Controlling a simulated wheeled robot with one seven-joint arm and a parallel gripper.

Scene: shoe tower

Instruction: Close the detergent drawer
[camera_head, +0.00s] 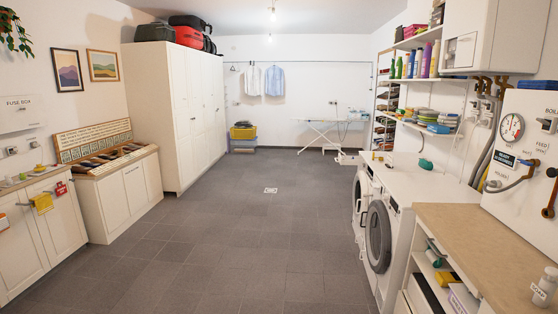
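A white front-loading machine (394,212) stands at the right under the white worktop (432,182). Its round grey door (378,237) faces the aisle and appears to stand ajar. A second white machine (361,195) with a round door is just behind it. Their fronts are seen at a steep angle, so I cannot make out the detergent drawer or tell whether it is open. My gripper is not in view.
The tiled floor (240,230) is clear down the middle. A beige-topped shelf unit (480,245) stands at the near right. White cabinets line the left, with a tall wardrobe (158,115) behind. An ironing board (328,128) stands at the back.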

